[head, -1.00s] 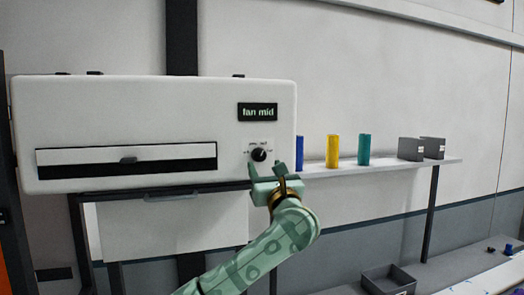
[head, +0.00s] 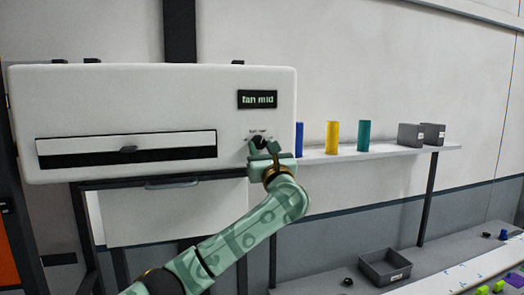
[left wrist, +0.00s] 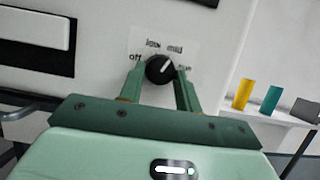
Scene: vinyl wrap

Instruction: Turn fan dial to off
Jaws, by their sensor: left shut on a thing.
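The fan dial is a round black knob (left wrist: 159,69) with a white pointer mark, on the front of the white machine (head: 120,100). In the left wrist view its label shows off at the left, low and mid above, and a partly hidden word at the right. The pointer is toward mid. The display (head: 257,99) reads "fan mid". My left gripper (left wrist: 160,77) has its fingers on either side of the dial and is shut on it; it also shows in the head view (head: 263,147), partly covering the dial. My right gripper is not in view.
A shelf (head: 400,150) to the right of the machine holds a blue, a yellow (head: 332,137) and a teal cylinder (head: 363,136) and grey boxes (head: 410,135). A grey bin (head: 385,267) sits at the lower right.

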